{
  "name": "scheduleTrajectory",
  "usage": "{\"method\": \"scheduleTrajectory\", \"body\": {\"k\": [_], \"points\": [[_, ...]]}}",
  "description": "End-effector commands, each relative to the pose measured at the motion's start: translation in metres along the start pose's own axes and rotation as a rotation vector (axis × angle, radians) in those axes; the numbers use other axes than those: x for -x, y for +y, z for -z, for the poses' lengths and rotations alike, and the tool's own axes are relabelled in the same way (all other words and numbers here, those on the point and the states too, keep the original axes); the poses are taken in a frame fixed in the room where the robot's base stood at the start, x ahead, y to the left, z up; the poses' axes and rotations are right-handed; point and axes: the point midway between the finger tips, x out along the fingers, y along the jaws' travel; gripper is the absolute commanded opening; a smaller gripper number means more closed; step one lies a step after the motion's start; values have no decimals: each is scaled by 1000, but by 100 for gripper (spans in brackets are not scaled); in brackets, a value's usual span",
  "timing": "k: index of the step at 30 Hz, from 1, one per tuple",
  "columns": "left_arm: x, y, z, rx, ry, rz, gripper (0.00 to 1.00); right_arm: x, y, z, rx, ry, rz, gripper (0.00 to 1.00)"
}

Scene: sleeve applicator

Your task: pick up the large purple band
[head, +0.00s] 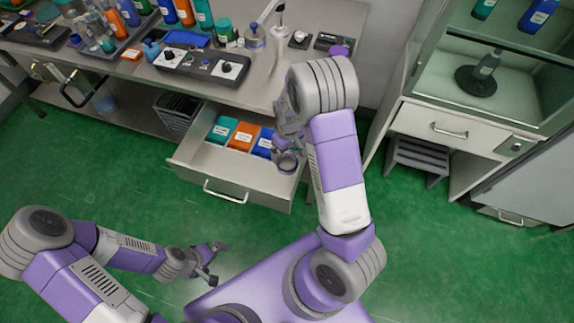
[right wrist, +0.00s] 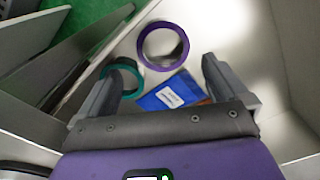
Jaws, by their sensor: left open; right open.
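The large purple band (right wrist: 142,46) is a round ring lying in the open drawer (head: 190,160), seen in the right wrist view ahead of my right gripper (right wrist: 160,76). My right gripper is open and empty, its two fingers apart, with the band beyond the fingertips. A smaller teal ring (right wrist: 134,71) lies to the left of the band, partly hidden by the left finger. My right arm reaches over the drawer in the head view and hides part of its right side. My left gripper (head: 214,263) is open and empty, low over the floor.
Teal (head: 222,129), orange (head: 243,136) and blue (head: 264,142) labelled packets lie in the drawer. The drawer walls enclose the right gripper's area. The bench (head: 240,92) above carries bottles and a black device (head: 200,66). Green floor is clear around my left gripper.

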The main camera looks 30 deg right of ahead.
Motion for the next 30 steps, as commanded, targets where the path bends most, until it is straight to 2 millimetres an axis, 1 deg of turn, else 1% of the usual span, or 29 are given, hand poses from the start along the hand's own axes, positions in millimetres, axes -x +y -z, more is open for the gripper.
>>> {"method": "scheduleTrajectory", "body": {"k": [1,8,12,15,18,23,26,30], "points": [[-3,-1,0,0,0,0,100,-8,0,-1,-1,-3,1,100],[-11,-4,1,0,0,0,100,-28,-2,-4,0,-3,0,100],[-22,-8,1,0,0,0,100,-51,-6,-8,0,-3,0,100],[-26,-10,1,0,0,0,100,-64,-5,-8,-1,-3,0,100],[-27,-10,1,0,0,0,100,-68,-5,-7,-1,0,0,100],[-26,-10,1,0,0,0,100,-67,-5,-7,0,1,0,100],[-26,-10,1,0,0,0,100,-67,-5,-7,0,0,0,86],[-26,-10,1,0,0,0,100,-67,-5,-7,0,0,0,65]]}}
